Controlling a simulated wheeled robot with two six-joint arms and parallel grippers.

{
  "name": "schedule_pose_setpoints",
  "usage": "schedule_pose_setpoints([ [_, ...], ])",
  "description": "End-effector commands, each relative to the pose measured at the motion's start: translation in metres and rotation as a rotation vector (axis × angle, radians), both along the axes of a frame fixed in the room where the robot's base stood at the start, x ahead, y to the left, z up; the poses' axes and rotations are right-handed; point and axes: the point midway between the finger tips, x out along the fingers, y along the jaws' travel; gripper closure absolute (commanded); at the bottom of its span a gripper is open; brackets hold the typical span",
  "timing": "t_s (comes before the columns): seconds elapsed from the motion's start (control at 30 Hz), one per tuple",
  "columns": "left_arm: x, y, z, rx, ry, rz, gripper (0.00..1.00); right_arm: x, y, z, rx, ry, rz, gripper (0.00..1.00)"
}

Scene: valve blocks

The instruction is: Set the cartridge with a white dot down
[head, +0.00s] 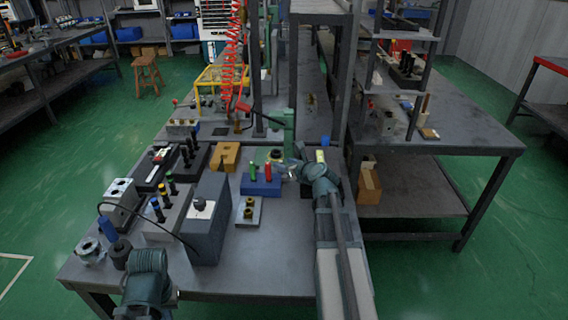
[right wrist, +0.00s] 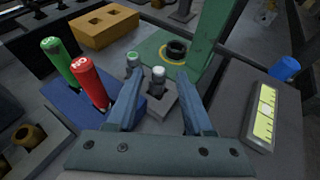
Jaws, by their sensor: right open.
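A grey cartridge with a white dot on top (right wrist: 158,74) stands upright between the fingers of my right gripper (right wrist: 158,88), in or on a small grey block (right wrist: 163,104). The fingers are open, with a gap on each side of it; its lower end is partly hidden. Another cartridge with a grey-green top (right wrist: 132,62) stands just left of it. In the head view my right gripper (head: 291,171) is right of the blue block (head: 262,188), and the white dot cannot be made out. My left arm shows at the bottom left, its fingers not visible.
Green (right wrist: 58,60) and red (right wrist: 88,80) cartridges stand in the blue block, left of the gripper. A green stand (right wrist: 160,45) is behind. A yellow-labelled box (right wrist: 262,112) is at right. An ochre block (head: 225,156) and a tall grey box (head: 207,225) stand further left.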

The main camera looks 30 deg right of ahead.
Motion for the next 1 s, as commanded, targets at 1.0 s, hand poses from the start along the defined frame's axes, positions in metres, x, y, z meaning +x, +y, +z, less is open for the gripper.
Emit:
schedule_pose_setpoints([
  [1.0, 0.0, 0.0, 0.043, 0.0, 0.0, 0.0, 1.0, -0.103, 0.001, 0.044, 0.002, -0.002, -0.001, 0.48],
])
